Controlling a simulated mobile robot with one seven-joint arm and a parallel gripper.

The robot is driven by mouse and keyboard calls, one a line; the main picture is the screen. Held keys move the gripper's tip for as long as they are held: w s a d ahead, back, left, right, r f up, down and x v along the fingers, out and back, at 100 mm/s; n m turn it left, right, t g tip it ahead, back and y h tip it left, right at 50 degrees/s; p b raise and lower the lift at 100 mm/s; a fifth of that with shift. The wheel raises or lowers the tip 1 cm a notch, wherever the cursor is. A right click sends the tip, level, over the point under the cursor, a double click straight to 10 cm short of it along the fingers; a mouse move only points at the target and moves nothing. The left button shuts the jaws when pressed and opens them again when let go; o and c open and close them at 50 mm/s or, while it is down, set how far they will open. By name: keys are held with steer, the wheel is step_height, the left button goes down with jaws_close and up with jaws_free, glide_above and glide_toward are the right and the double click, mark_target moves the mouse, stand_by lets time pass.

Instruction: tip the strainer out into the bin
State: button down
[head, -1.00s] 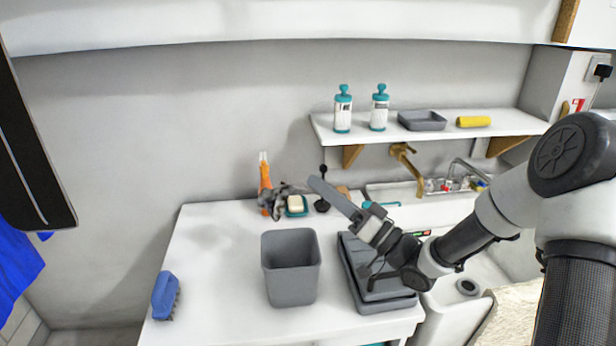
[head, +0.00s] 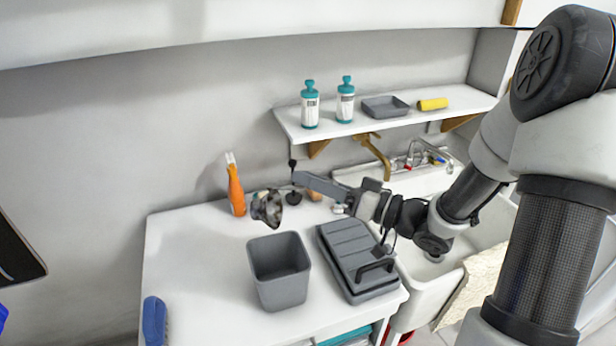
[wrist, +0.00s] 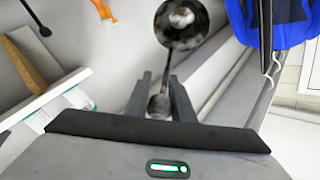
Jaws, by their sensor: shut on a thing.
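The strainer (head: 267,208) has a dark, round mesh bowl and hangs in the air over the counter's back, behind and above the bin. My gripper (wrist: 159,95) is shut on its handle. In the wrist view, the bowl (wrist: 171,36) lies beyond the fingertips with a pale lump showing in it; whether the lump is inside or seen through the mesh I cannot tell. The bin (head: 280,272) is a grey, open-topped square tub standing upright on the counter. My gripper's hand comes in from the right, above the bin's height.
A grey ridged tray with a black handle (head: 352,255) lies right of the bin. An orange bottle (head: 236,190) stands at the back, and a blue brush (head: 154,322) at front left. A shelf (head: 400,113) with bottles overhangs the right; the sink lies beyond.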

steer(key=w+a+r+n+g+h+p, duration=0.3)
steer(key=a+r+g+h+p, duration=0.2)
steer(key=a+h+p, duration=0.5)
steer(key=g+h+p, duration=0.1)
steer(key=h+p, duration=0.2)
steer(key=p, duration=0.2)
steer(key=shift+a+r, duration=0.15)
stand_by(0.9)
steer(key=shift+h, duration=0.3)
steer(key=shift+s, duration=0.1)
stand_by(0.3)
